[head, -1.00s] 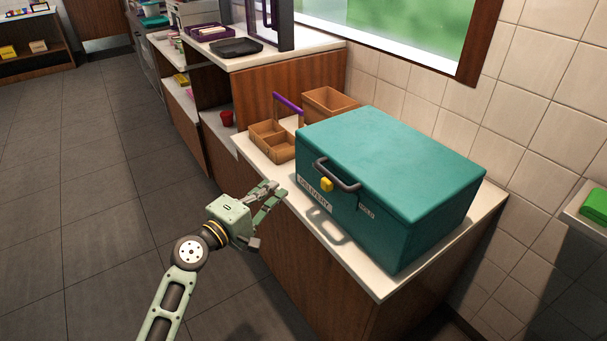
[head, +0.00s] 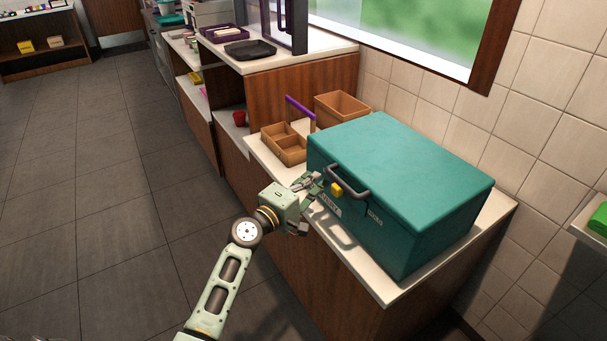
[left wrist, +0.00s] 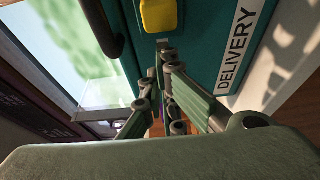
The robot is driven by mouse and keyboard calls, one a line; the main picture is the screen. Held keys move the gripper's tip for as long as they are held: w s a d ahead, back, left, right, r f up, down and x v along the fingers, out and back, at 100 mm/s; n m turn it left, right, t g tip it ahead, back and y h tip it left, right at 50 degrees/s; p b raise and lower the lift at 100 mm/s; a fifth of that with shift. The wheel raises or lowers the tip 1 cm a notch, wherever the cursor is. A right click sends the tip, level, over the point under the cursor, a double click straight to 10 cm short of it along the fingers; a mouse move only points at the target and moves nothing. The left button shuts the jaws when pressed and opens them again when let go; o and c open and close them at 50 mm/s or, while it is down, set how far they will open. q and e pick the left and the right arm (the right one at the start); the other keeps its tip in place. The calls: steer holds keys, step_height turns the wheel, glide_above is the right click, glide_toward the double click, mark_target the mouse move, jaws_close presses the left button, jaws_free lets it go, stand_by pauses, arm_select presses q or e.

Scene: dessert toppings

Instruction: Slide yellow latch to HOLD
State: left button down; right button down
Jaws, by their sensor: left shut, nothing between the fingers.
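The teal box (head: 400,185) stands closed on the white counter, with a dark handle (head: 348,182) on its front. In the left wrist view the latch (left wrist: 159,15) is at the top centre and the DELIVERY label (left wrist: 238,45) is at the right. My left gripper (head: 314,179) is shut and empty, close to the front face, just left of the latch. Whether it touches the box, I cannot tell. My right gripper is not in view.
A tiled wall (head: 545,110) is at the right. Open floor (head: 90,190) lies to the left.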

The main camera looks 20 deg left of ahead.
mark_target(336, 192)
arm_select(q)
steer(key=shift+s+d, duration=0.25)
steer(key=shift+d, duration=0.1)
steer(key=s+d, duration=0.2)
steer(key=s+d+p, duration=0.1)
steer(key=s+d, duration=0.1)
steer(key=d, duration=0.1)
steer(key=shift+d+p, duration=0.15)
steer(key=shift+p, duration=0.15)
